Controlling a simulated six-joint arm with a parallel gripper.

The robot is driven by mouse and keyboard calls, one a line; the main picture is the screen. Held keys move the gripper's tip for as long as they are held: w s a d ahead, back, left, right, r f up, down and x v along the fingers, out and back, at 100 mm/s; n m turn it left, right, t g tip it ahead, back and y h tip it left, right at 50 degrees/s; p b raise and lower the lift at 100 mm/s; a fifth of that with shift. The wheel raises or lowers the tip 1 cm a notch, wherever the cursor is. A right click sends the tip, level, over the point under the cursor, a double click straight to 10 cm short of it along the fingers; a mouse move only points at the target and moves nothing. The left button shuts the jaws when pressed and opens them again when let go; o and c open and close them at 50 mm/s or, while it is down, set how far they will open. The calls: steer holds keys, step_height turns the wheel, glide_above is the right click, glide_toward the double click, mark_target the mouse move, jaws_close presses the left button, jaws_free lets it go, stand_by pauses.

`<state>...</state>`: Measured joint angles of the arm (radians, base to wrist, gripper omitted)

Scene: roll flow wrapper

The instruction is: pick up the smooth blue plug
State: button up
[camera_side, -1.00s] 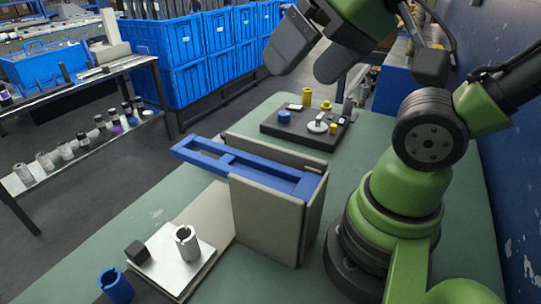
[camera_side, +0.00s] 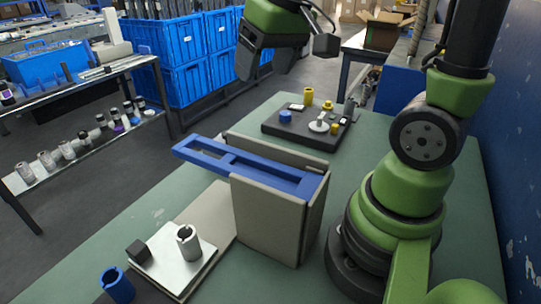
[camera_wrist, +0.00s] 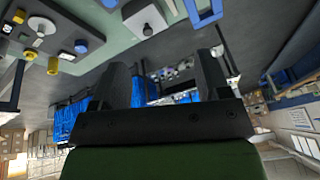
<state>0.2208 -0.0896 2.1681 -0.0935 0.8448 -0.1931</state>
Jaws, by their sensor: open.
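The smooth blue plug (camera_side: 286,117) is a short blue cylinder on the left part of the dark tray (camera_side: 300,138). In the wrist view a blue round piece (camera_wrist: 81,46), which looks like this plug, sits on the tray at the upper left. My gripper (camera_side: 266,66) hangs in the air, appearing above and left of the plug in the side view. Its two fingers are apart with nothing between them, also in the wrist view (camera_wrist: 163,85). The plug is unobstructed and not touched.
The tray also bears yellow pieces (camera_side: 308,96) and a white round part (camera_side: 318,126). A grey stand with a blue frame (camera_side: 245,165) rises in front of the tray. A silver slotted cylinder (camera_side: 187,243) and a blue slotted cylinder (camera_side: 117,286) are near the front.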

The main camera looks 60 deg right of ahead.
steer(key=w+d+f+g, duration=0.3)
steer(key=w+d+f, duration=0.2)
steer(key=d+f, duration=0.5)
steer(key=g, duration=0.1)
glide_above(272, 153)
step_height(272, 153, down, 5)
steer(key=shift+n, duration=0.4)
step_height(272, 153, down, 4)
steer(key=shift+d+f, duration=0.15)
steer(key=shift+f, duration=0.1)
step_height(272, 153, down, 6)
steer(key=shift+r, duration=0.15)
steer(key=shift+c, duration=0.5)
steer(key=c, duration=0.9)
